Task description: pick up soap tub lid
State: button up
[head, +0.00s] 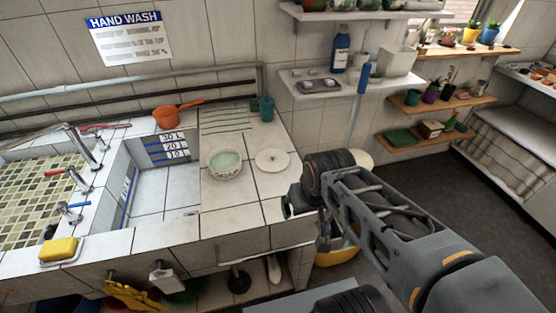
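The soap tub lid (272,160) is a round white disc with a small knob at its middle. It lies flat on the white tiled counter (245,211), just right of the soap tub (226,173). The tub is a round white pot with pale green contents, open at the top. My gripper (302,222) is at the counter's right front edge, nearer the camera and to the right of the lid, apart from it. Its fingers are small and dark, partly hidden by the wrist, and their opening is unclear. The lid is fully visible.
An orange pan (173,115) sits at the back left, beyond a recessed basin (165,190). A yellow sponge (59,250) lies front left.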

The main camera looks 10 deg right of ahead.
aim_at(270, 161)
jog(key=k, duration=1.25)
jog(key=u, duration=0.45)
jog(key=i, duration=1.6)
jog(key=z, duration=0.4)
